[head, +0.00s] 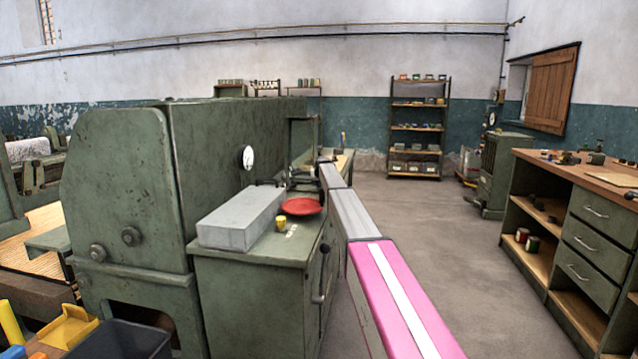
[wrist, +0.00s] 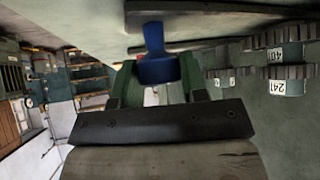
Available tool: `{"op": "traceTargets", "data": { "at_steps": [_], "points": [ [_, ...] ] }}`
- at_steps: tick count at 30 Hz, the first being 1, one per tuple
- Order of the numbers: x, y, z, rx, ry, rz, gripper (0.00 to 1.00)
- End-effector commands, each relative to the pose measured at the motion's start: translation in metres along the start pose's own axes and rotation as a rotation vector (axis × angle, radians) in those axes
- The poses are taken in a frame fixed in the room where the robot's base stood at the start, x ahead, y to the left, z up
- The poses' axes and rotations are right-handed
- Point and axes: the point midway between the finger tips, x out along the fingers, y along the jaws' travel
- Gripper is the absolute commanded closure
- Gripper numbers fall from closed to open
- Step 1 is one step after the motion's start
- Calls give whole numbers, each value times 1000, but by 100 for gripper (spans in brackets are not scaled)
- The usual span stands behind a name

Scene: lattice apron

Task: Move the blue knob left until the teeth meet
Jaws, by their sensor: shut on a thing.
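In the wrist view the blue knob (wrist: 157,69) sits between the two green fingers of my gripper (wrist: 157,78). The gripper is shut on it. A narrower blue stem rises from the knob to a dark bar (wrist: 185,18) on the grey surface above. To the right are dark toothed parts: one (wrist: 284,34) nearer the top edge and one (wrist: 238,72) lower down, with pale blue number tags beside them. Whether any teeth meet cannot be told. In the head view my arm reaches away along the green machine (head: 225,145); the gripper and knob are hidden there.
A drawer workbench (head: 597,215) stands at right, shelves (head: 419,127) at the back. The floor between is clear.

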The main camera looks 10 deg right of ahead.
Motion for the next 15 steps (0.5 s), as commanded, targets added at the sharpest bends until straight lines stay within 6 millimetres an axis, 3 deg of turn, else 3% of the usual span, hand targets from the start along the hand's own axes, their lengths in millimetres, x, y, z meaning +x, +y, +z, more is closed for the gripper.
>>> {"op": "traceTargets", "data": {
  "at_steps": [5,6,7,15],
  "points": [
    [0,0,0,1,-4,-1,100],
    [0,0,0,1,-4,-1,47],
    [0,0,0,1,-4,-1,38],
    [0,0,0,1,-3,-1,38]
  ]
}}
